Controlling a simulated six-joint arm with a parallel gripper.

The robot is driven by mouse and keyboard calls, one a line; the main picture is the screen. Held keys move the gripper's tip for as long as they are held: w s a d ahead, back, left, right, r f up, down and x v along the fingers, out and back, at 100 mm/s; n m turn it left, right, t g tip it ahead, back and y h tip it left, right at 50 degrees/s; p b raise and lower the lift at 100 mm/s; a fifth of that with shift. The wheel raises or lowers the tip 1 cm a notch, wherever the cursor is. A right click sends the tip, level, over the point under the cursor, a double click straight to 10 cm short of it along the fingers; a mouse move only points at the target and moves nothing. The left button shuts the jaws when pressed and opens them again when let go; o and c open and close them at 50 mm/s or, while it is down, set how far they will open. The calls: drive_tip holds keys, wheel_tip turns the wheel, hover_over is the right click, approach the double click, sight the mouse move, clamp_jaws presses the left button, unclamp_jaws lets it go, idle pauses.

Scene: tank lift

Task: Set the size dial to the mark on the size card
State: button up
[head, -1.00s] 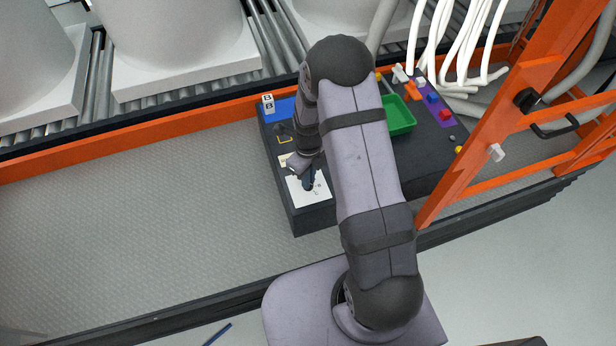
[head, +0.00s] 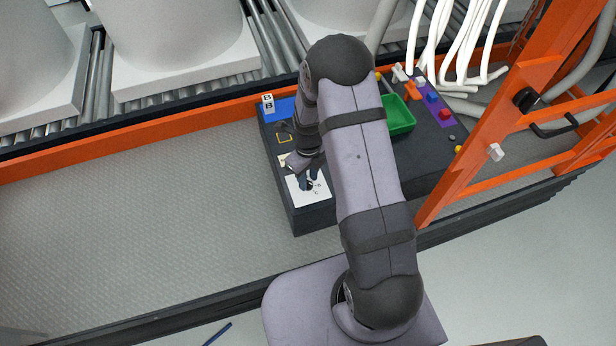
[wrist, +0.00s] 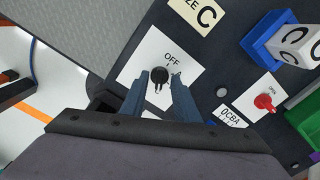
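A black dial knob (wrist: 160,76) sits on a white plate (wrist: 176,45) marked OFF. The same plate shows in the head view (head: 297,196), partly under my gripper. The size card (wrist: 199,12) reads C, with its left end cut off in the wrist view. My gripper (wrist: 161,82) is open, with its two blue-grey fingers on either side of the knob. I cannot tell if either finger touches it. The fingers hide part of the plate, so the dial's other marks and the exact setting are hard to read.
In the wrist view, a blue holder (wrist: 262,47) bears a white cube (wrist: 297,45) lettered C, near a red knob (wrist: 264,102). A green tray (head: 399,115) and an orange frame (head: 477,150) stand to the right. Bare grey floor lies left of the console.

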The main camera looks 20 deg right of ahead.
sight(308, 182)
drive_tip(key=shift+r, duration=0.1)
drive_tip(key=shift+r, duration=3.55)
